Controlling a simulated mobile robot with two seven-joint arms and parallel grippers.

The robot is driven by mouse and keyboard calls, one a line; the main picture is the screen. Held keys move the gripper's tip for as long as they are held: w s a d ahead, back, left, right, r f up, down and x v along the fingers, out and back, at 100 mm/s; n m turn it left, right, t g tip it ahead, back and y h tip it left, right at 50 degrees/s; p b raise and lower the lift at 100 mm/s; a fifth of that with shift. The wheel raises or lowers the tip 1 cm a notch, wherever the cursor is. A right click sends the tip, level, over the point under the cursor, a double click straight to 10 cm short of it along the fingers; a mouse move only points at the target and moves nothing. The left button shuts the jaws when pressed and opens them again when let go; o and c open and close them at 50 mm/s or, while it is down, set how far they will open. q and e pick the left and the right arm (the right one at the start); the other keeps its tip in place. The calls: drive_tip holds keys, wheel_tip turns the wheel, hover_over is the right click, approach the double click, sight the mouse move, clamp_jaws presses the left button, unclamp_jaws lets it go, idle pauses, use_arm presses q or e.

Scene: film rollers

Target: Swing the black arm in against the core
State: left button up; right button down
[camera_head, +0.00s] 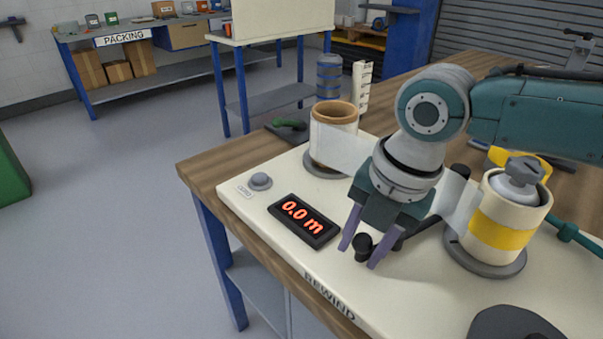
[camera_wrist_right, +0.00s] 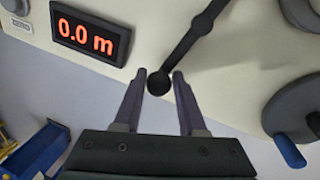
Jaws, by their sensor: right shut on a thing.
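My right gripper (camera_head: 367,246) has its two purple fingers on either side of the round knob at the end of the black arm (camera_head: 418,228). In the right wrist view the black arm (camera_wrist_right: 197,35) runs from the knob between the fingertips (camera_wrist_right: 159,83) toward the upper right. A brown-rimmed tube, which looks like the core (camera_head: 334,117), stands upright on the left spindle plate, apart from the black arm. A pale film strip (camera_head: 345,150) runs from it behind my gripper to a yellow-banded roll (camera_head: 502,228) on the right. My left gripper is not in view.
The cream rewind bench top (camera_head: 400,290) carries a display reading 0.0 m (camera_head: 304,220) and a grey button (camera_head: 260,181). A dark round disc (camera_head: 513,325) lies at the front right. A green-handled tool (camera_head: 289,124) lies behind the tube. Open floor lies to the left.

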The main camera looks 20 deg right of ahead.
drive_tip(key=shift+w+m, duration=0.3)
drive_tip(key=shift+m, duration=0.1)
drive_tip(key=c, duration=0.8)
unclamp_jaws()
drive_tip(key=shift+o, duration=1.3)
drive_tip(key=shift+w, duration=0.15)
drive_tip(key=shift+r, duration=0.1)
drive_tip(key=shift+r+p, duration=0.3)
drive_tip(key=shift+r, duration=0.05)
drive_tip(key=r, duration=0.3)
drive_tip(key=s+r+p, duration=0.1)
drive_tip(key=r, duration=0.2)
drive_tip(key=d+r, duration=0.1)
drive_tip(key=r, duration=0.2)
drive_tip(key=shift+s+p, duration=0.4)
